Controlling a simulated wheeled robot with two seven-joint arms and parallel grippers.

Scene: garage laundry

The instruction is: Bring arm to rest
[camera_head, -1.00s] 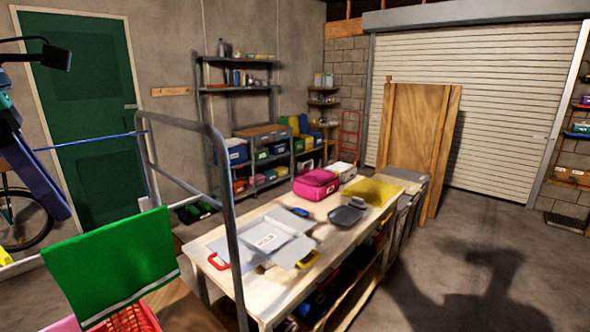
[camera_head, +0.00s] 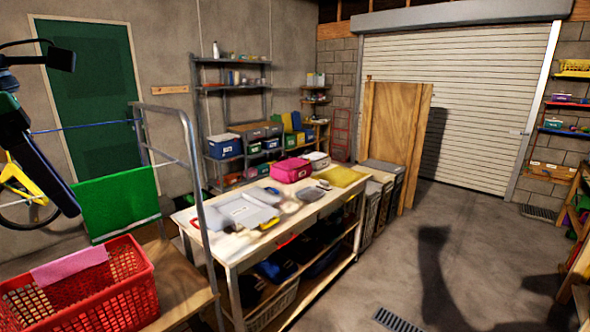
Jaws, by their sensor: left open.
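My left arm (camera_head: 30,150) comes in at the left edge of the head view, dark and raised. My left gripper (camera_head: 60,56) is at the upper left, in front of the wall and the green door. It is open, with nothing seen between its fingers. Part of it is cut off by the left edge. My right gripper is not in view.
A red basket (camera_head: 110,295) with a pink cloth (camera_head: 70,264) stands at lower left, near a green cloth (camera_head: 118,203) on a rail. The workbench (camera_head: 300,222) holds a pink case (camera_head: 291,170) and flat grey items.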

